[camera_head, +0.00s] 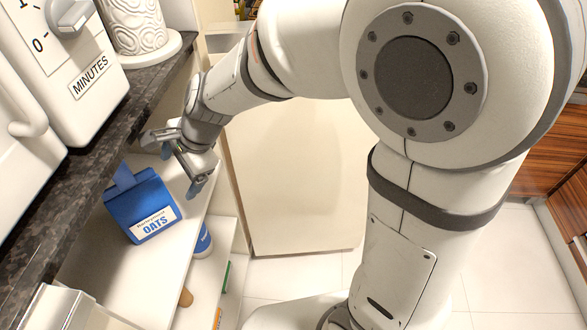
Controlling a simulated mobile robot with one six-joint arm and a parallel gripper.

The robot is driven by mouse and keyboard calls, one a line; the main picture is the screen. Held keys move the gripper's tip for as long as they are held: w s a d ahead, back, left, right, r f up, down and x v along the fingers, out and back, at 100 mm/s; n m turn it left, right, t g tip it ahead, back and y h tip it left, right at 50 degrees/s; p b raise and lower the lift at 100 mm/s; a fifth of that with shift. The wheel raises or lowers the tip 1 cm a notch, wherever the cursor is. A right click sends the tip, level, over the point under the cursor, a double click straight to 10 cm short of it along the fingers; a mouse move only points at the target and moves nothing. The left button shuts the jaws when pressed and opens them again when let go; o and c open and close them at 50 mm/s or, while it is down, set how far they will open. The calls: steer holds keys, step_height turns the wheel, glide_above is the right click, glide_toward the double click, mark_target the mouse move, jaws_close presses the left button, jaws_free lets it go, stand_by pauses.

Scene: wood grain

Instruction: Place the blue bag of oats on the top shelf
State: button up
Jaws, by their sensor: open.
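The blue bag of oats (140,205), with a white label reading OATS, stands on a white shelf board (150,272) at the left, below the dark counter. My gripper (178,168) is open beside the bag, just above and to the right of it in the picture. Its fingers are apart and nothing is between them. A gap shows between the gripper and the bag's label side. The bag's back side is hidden.
A dark stone counter (85,195) overhangs the shelf and carries a white appliance (75,85) and a paper roll (132,25). A blue and white container (203,240) stands on a lower shelf. A cream panel (290,170) stands beyond. Tiled floor lies right.

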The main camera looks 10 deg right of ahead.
steer(key=s+d+r+n+h, duration=0.1)
steer(key=s+d+n+h, duration=0.2)
steer(key=d, duration=1.1)
steer(key=s+d+r+n+h, duration=0.1)
steer(key=s+d+n+h, duration=0.2)
steer(key=s+d+n, duration=0.4)
steer(key=d+n, duration=0.1)
steer(key=d, duration=0.7)
steer(key=shift+r+t, duration=0.15)
steer(key=shift+t, duration=0.25)
